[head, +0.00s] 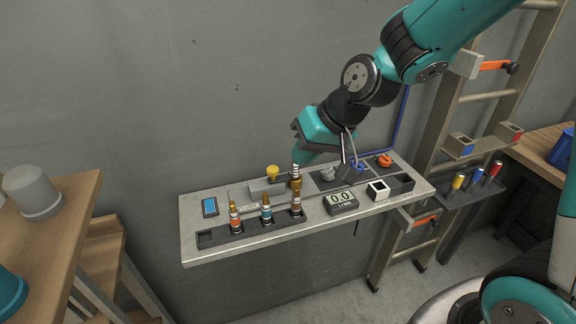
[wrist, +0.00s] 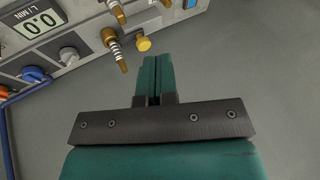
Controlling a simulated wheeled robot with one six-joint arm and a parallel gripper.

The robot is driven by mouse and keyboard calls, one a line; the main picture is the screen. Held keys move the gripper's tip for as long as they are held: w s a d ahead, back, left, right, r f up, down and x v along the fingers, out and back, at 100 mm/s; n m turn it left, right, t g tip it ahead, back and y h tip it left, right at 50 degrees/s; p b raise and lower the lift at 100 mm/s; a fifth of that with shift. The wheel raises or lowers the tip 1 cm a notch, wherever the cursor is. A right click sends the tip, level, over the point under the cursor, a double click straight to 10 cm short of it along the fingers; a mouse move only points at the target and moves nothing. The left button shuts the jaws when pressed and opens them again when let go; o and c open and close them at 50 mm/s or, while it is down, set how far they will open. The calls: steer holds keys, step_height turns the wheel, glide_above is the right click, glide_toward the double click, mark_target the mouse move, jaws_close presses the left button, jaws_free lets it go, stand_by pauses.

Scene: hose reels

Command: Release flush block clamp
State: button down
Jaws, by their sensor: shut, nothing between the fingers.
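The flush block (head: 262,188) is a grey block on the wall shelf, with a FLUSH label (head: 247,206) in front of it. A yellow knob (head: 273,171) stands on it, apparently its clamp; the knob also shows in the wrist view (wrist: 143,44). A brass fitting with a ribbed stem (head: 295,181) stands upright at the block's right end; it also shows in the wrist view (wrist: 116,48). My gripper (head: 301,158) is shut and empty, above and behind the block. In the wrist view its teal fingertips (wrist: 152,60) are together, just below the knob in the picture; contact cannot be told.
A rack (head: 207,238) at the shelf's front holds several banded fittings. A flow display (head: 341,203) reads 0.0. Grey, blue and orange knobs (head: 385,160) lie to the right, partly behind my wrist. A ladder (head: 440,140) stands at right; a wooden table (head: 75,190) stands at left.

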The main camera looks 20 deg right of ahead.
steer(key=w+d+f+m+t, duration=0.1)
steer(key=w+d+f+m, duration=0.1)
steer(key=w+d+f, duration=0.2)
steer(key=shift+w+d+m+t+h, duration=0.3)
steer(key=shift+w+t, duration=0.1)
steer(key=shift+w, duration=0.8)
steer(key=shift+f, duration=0.2)
steer(key=p+x, duration=0.2)
steer(key=x, duration=0.7)
steer(key=shift+w+a+f, duration=0.2)
steer(key=shift+f, duration=0.1)
